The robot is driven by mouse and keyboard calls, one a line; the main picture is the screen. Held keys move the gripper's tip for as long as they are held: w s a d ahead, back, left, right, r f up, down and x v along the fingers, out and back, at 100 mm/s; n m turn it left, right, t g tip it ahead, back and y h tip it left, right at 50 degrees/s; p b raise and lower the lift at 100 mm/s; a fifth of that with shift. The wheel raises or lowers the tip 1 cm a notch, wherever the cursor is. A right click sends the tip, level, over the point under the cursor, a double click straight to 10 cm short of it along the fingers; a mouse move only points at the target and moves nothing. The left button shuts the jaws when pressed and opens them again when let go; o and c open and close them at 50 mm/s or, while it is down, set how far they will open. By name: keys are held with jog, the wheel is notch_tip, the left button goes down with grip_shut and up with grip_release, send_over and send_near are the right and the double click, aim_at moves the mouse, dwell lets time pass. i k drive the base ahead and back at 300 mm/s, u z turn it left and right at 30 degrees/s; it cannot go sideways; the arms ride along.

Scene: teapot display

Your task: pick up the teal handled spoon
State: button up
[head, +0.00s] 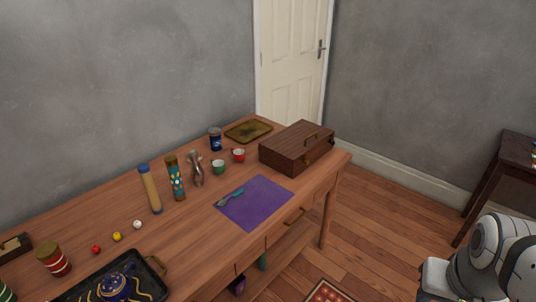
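The teal handled spoon (231,197) lies on the left part of a purple mat (262,208) on the wooden table (185,232). It lies at a slant and nothing covers it. Which end is the bowl is hard to tell at this size. Part of my arm shows at the lower right, well apart from the table. My gripper is not in view.
Near the mat stand a green cup (218,167), a red cup (239,156) and a wooden case (297,147). A dark tray (72,292) holds a blue teapot (117,287). Open floor lies right of the table.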

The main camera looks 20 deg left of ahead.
aim_at(221, 202)
jog(key=u, duration=0.85)
jog(key=i, duration=1.3)
jog(key=u, duration=0.9)
jog(key=k, duration=0.65)
jog(key=u, duration=0.2)
jog(key=i, duration=0.7)
jog(key=z, duration=0.15)
